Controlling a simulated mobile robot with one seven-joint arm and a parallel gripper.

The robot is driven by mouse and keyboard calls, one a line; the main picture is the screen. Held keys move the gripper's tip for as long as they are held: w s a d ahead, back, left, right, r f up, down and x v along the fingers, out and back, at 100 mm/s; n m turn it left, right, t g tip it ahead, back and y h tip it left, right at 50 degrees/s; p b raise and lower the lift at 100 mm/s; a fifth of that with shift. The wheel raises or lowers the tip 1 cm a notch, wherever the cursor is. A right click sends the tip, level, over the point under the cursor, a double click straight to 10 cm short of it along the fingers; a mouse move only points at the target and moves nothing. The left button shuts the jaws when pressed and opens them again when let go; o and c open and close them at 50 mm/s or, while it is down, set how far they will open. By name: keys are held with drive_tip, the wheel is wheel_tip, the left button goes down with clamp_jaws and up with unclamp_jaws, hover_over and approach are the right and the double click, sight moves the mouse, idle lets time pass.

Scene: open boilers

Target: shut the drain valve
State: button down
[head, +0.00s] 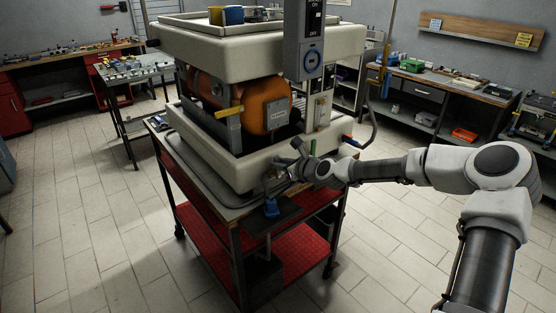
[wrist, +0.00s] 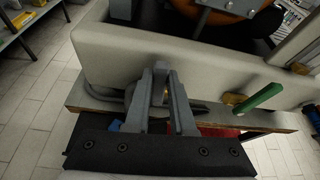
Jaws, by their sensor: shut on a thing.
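The open boiler machine (head: 205,150) stands on a cart, with an orange boiler (head: 265,105) inside its cream housing. I cannot tell for certain whether that part is the drain valve's handle. A green lever (wrist: 262,97) with a brass fitting is apart, right of the fingers; it also shows in the head view (head: 342,153).
A bent grey pipe (wrist: 103,90) runs along the wall, left of the fingers. The cart's edge (wrist: 90,100) and red shelf (head: 270,250) are below. A blue lever (head: 350,141) and dark hose are to the right. Workbenches (head: 440,85) line the walls; floor around is clear.

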drive_tip(key=shift+w+d+m+y, duration=0.25)
drive_tip(key=shift+d+m+y, duration=0.05)
drive_tip(key=shift+d+m, duration=0.1)
idle(0.4)
drive_tip(key=c, duration=0.8)
unclamp_jaws()
drive_tip(key=shift+a, duration=0.1)
drive_tip(key=shift+o, duration=0.2)
drive_tip(key=v, duration=1.7)
drive_tip(key=shift+r+b, duration=0.3)
drive_tip(key=shift+b, duration=0.05)
